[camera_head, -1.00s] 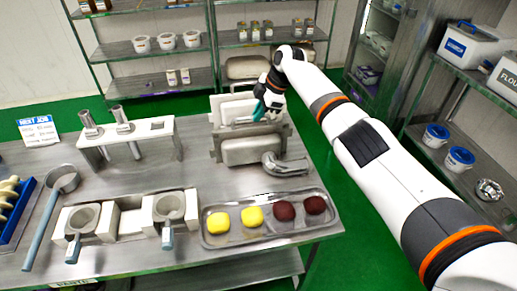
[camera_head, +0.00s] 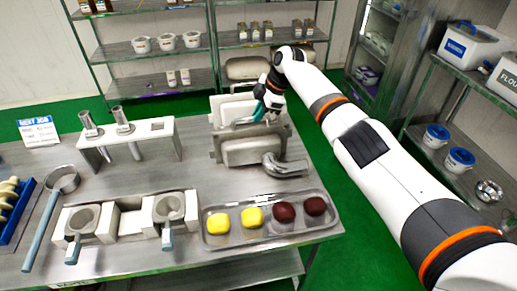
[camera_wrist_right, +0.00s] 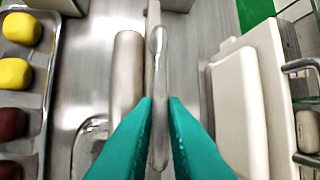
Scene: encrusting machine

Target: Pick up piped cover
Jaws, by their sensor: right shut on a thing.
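The piped cover (camera_head: 250,151) is a grey metal plate with a bent metal pipe (camera_head: 285,166) at its front right. The fingertips partly hide the contact. My left gripper is not in view.
A clear tray (camera_head: 215,243) with yellow and dark red pieces lies at the table's front right. A white stand (camera_head: 163,128) with metal tubes is to the left. Two cups sit in white holders (camera_head: 105,222) in front. Shelves line the back and right.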

